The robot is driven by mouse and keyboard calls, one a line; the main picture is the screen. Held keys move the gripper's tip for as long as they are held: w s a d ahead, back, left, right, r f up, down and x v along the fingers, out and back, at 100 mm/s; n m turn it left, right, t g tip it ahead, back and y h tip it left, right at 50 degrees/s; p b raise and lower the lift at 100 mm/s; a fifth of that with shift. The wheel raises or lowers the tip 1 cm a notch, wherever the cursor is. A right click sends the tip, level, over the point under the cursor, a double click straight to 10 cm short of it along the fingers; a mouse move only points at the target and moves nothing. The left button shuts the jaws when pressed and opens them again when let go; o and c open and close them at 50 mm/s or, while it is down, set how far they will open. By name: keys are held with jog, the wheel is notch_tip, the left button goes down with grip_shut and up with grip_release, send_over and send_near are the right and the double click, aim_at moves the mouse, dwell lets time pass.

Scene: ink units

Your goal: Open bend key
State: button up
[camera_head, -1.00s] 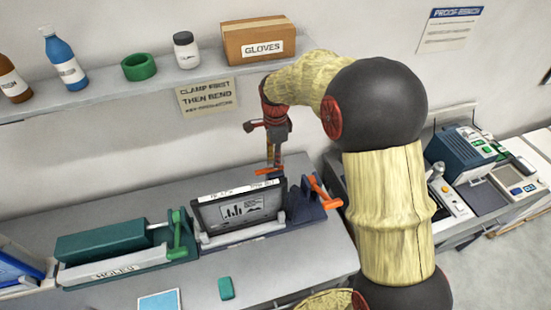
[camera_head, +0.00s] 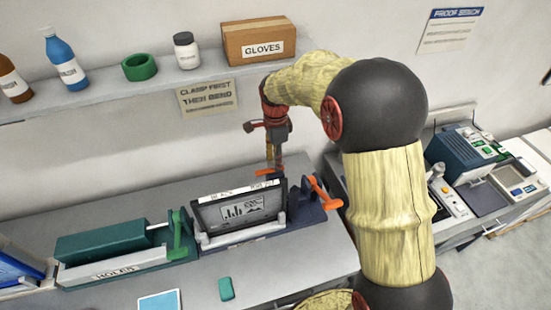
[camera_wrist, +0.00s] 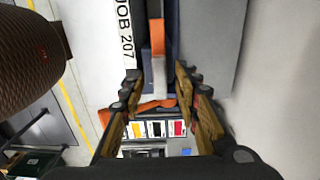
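A larger orange lever (camera_head: 325,192) sticks out at the right. My gripper (camera_head: 274,163) points down just above the small bar. The orange lever (camera_wrist: 150,106) crosses nearer the finger bases.
A green unit (camera_head: 105,242) with a green lever (camera_head: 179,235) stands at the left. A shelf (camera_head: 105,98) with bottles and a gloves box (camera_head: 259,40) runs behind. A green block (camera_head: 226,289) lies on the front bench. Other devices (camera_head: 461,154) stand at the right.

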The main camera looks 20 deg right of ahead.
notch_tip(320, 180, up, 12)
dwell(0.5)
dwell(0.4)
jog(key=s+f+n+t+b, duration=0.2)
jog(key=s+f+n+b, duration=0.3)
jog(key=s, duration=0.4)
jog(key=s+f+n+t+b, duration=0.1)
jog(key=s+f+n+b, duration=0.4)
jog(key=s+n+b, duration=0.2)
jog(key=s+f+n+t+b, duration=0.2)
jog(key=s+f+n+b, duration=0.4)
jog(key=s+b, duration=0.4)
jog(key=s, duration=0.3)
jog(key=shift+t, duration=0.3)
jog(key=shift+s, duration=0.1)
